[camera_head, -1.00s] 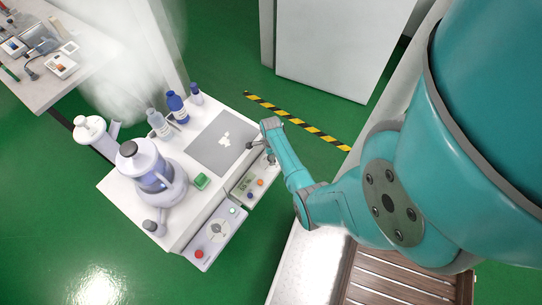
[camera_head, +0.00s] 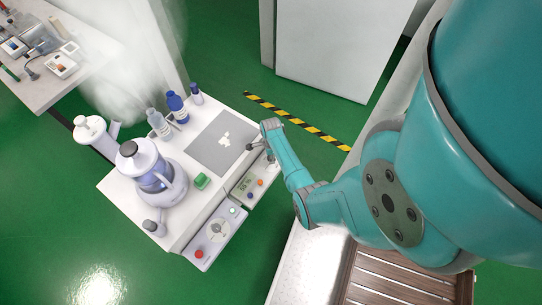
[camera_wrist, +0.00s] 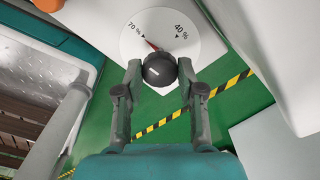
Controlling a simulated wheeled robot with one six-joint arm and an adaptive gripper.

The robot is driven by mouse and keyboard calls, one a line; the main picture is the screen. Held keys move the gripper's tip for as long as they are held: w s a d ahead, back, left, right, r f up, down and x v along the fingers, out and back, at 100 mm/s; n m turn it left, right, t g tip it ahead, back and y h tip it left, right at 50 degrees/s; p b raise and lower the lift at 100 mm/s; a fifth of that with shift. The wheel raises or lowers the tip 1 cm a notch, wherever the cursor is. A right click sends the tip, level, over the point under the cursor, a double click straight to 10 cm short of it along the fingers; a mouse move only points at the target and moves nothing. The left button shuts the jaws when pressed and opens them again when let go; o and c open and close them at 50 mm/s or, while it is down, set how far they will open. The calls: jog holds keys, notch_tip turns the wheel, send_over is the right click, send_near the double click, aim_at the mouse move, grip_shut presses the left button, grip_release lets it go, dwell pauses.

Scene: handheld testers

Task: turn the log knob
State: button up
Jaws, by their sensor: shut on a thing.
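The log knob (camera_wrist: 159,70) is dark and round, with a small white mark, on a white round dial (camera_wrist: 160,22) marked 70 % and 40 %. A red pointer on the dial shows just above the knob, near the 70 % mark. My gripper (camera_wrist: 159,66) has one finger on each side of the knob and is shut on it. In the head view my gripper (camera_head: 268,151) is at the right edge of the white bench (camera_head: 128,202), by the tester with a small display (camera_head: 245,186). The knob cannot be made out in that view.
A second tester with a red button (camera_head: 199,253) is nearer. Green floor with a yellow-black strip (camera_head: 297,121) lies beyond.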

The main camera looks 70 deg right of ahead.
jog(key=n, duration=0.4)
jog(key=shift+n, duration=0.3)
jog(key=n, duration=0.8)
jog(key=shift+n, duration=2.3)
jog(key=o, duration=1.1)
jog(key=shift+o, duration=0.3)
